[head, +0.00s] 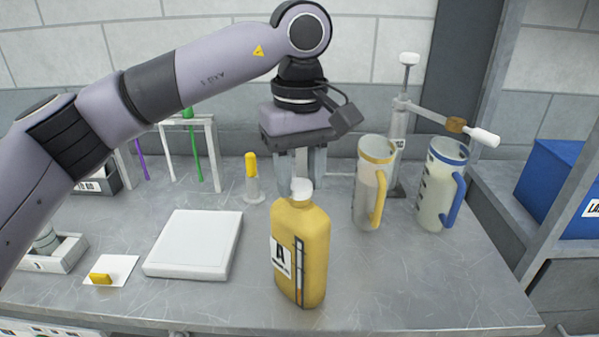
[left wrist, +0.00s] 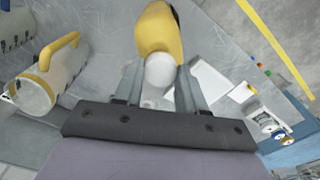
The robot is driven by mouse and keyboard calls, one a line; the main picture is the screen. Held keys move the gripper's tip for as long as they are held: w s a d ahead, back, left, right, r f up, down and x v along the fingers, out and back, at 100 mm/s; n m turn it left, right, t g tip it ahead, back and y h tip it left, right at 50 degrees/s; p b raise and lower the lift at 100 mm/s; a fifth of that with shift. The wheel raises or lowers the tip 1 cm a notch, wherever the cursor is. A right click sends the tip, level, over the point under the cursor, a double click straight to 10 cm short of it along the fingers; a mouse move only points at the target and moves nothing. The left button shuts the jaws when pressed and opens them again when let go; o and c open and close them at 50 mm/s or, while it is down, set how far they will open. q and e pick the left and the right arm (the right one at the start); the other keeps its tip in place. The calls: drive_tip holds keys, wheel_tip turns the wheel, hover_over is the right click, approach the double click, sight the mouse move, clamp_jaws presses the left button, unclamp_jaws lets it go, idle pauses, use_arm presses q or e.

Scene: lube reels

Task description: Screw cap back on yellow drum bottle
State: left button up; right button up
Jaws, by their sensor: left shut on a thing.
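The yellow drum bottle (head: 313,250) stands upright near the front middle of the bench, with a label marked A and a dark level strip. Its white cap (head: 302,188) sits at the top of the neck; I cannot tell how tightly it is seated. My left gripper (head: 301,178) points down over the bottle top and is shut on the cap. In the left wrist view the cap (left wrist: 160,71) lies between the two fingers, with the yellow bottle (left wrist: 160,30) beyond it. My right gripper is not in view.
A yellow-rimmed jug (head: 366,190) and a blue-handled jug (head: 434,195) stand right of the bottle, before a pump (head: 399,130). A white flat plate (head: 195,243) lies left. A small yellow-topped bottle (head: 252,178) stands behind. The front right bench is clear.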

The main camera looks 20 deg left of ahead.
use_arm(q)
drive_tip(key=shift+m, duration=1.3)
drive_tip(key=shift+m, duration=2.5)
drive_tip(key=shift+f+m, duration=0.1)
drive_tip(key=shift+m, duration=0.8)
drive_tip(key=m, duration=0.3)
drive_tip(key=shift+m, duration=0.3)
